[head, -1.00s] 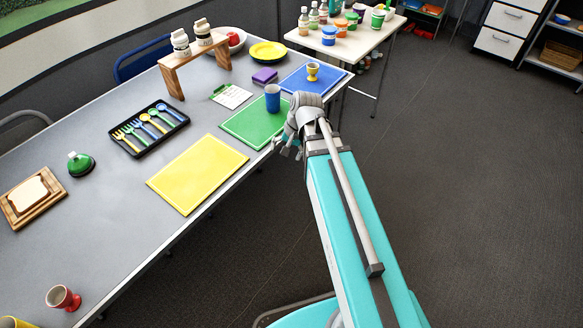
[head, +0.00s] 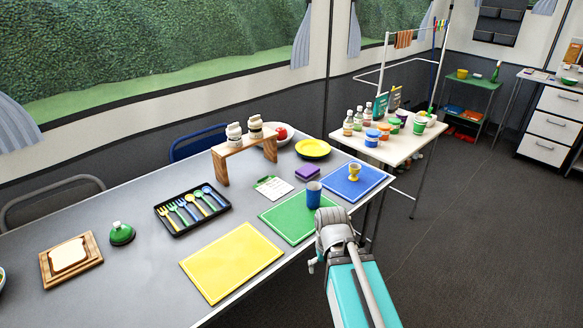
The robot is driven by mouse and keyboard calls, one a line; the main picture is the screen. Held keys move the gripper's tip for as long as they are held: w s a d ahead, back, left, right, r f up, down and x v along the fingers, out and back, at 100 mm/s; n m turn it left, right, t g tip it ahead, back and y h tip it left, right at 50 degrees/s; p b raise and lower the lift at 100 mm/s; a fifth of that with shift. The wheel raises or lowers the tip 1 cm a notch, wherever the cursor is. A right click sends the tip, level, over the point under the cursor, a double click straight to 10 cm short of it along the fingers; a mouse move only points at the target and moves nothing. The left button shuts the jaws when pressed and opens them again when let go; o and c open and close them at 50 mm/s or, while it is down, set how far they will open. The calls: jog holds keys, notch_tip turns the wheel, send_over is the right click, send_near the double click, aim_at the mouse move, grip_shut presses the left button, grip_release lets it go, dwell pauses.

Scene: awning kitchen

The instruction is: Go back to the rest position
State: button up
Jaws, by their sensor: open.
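My gripper (head: 318,262) is at the right edge of the long grey table (head: 105,219), by the near corner of the green mat (head: 273,224). My own wrist hides most of its fingers, and I see nothing held in it. A blue cup (head: 313,194) stands upright on the green mat, just beyond the gripper and apart from it.
The yellow mat (head: 231,262), cutlery tray (head: 191,209) and blue mat (head: 353,181) with a yellow egg cup (head: 354,171) lie on the table. A wooden stand (head: 245,150) carries two bottles. A side table (head: 389,148) holds several jars. Right floor is clear.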

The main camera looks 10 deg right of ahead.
notch_tip(320, 180, up, 17)
jog(key=p, duration=1.6)
jog(key=c, duration=0.5)
jog(key=shift+a, duration=0.1)
jog(key=shift+c, duration=0.5)
